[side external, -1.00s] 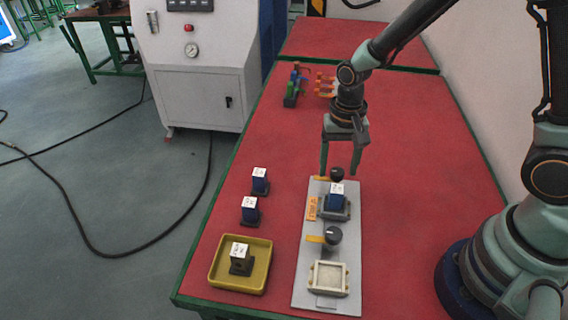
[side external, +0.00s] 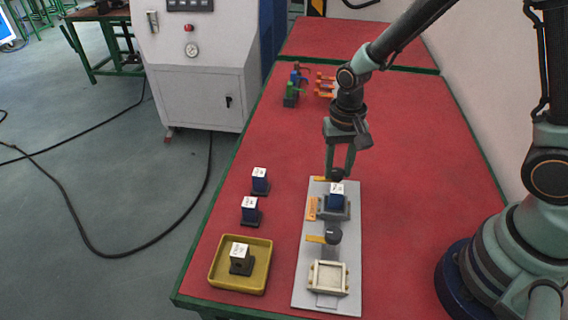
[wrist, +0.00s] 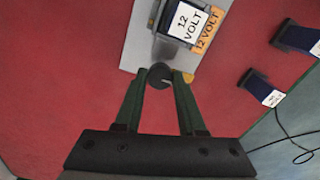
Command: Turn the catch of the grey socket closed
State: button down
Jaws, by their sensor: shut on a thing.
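The grey socket (side external: 346,211) sits on the light grey board, with a blue block (side external: 336,196) standing in it. The block's white top reads "12 VOLT" in the wrist view (wrist: 187,22). The socket's catch is a dark round knob (side external: 338,175) with a yellow tab (side external: 320,179), at the board's far end just beyond the socket. In the side view the tab points left. My gripper (wrist: 160,74) is shut on the knob, one finger on each side. The fingers hide part of the knob in the side view.
A second knob with a yellow tab (side external: 315,239) and an empty cream socket (side external: 328,277) are nearer on the board (side external: 299,290). A yellow tray (side external: 217,278) holds a dark block. Two blue blocks (side external: 260,181) stand left. Red table right of the board is clear.

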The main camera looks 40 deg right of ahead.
jog(key=n, duration=0.8)
jog(key=shift+n, duration=0.3)
jog(key=n, duration=0.4)
jog(key=shift+n, duration=2.3)
jog(key=c, duration=0.5)
grip_release()
